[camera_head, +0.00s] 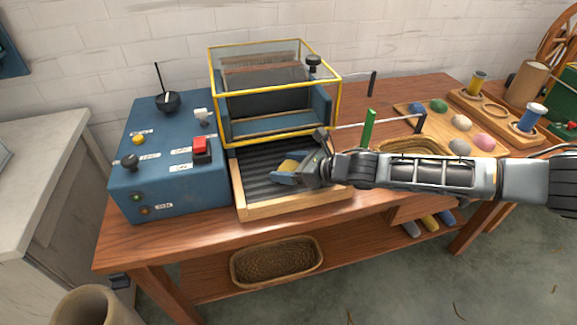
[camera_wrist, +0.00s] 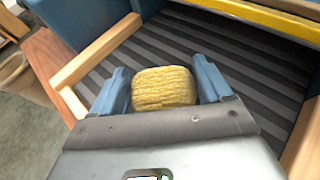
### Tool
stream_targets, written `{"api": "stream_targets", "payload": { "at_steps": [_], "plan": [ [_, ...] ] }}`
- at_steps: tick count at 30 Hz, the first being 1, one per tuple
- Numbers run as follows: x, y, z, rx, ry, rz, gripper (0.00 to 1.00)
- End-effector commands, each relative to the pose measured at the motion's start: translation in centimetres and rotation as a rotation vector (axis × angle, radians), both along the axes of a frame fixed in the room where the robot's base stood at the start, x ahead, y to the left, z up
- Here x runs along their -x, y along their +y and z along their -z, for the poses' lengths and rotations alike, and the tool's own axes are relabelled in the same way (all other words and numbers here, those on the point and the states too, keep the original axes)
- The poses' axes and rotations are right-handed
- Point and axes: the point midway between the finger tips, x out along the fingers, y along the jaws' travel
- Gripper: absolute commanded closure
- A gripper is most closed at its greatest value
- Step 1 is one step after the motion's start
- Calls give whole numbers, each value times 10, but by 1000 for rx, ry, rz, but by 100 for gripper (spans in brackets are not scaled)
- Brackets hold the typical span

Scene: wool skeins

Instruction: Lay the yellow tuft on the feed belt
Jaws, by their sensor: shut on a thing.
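The yellow tuft (camera_wrist: 163,88) sits between the two blue fingers of my gripper (camera_wrist: 165,85) in the wrist view. In the head view the tuft (camera_head: 289,166) shows at the tip of my gripper (camera_head: 290,172), partly hidden by the fingers. My gripper is shut on it. The dark ribbed feed belt (camera_head: 260,185) lies below, inside a light wooden frame; it also shows in the wrist view (camera_wrist: 235,60). The tuft is over the belt. I cannot tell whether it touches the belt.
A yellow-edged clear guard (camera_head: 272,140) stands behind the belt. A blue control box (camera_head: 165,185) with a red switch is close on the left. A wooden board with several coloured tufts (camera_head: 483,141) and a green post (camera_head: 368,128) are to the right.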

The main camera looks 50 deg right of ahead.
Motion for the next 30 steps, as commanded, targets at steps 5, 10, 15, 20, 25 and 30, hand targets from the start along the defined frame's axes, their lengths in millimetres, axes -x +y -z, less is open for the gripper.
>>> {"api": "stream_targets", "payload": {
  "at_steps": [5,10,15,20,25,30],
  "plan": [
    [0,0,0,1,0,0,50],
    [0,0,2,0,0,0,20],
    [0,0,2,0,0,0,4],
    [0,0,2,1,0,0,0],
    [0,0,-2,1,0,0,0],
    [18,-6,-8,4,-1,2,0]
  ]
}}
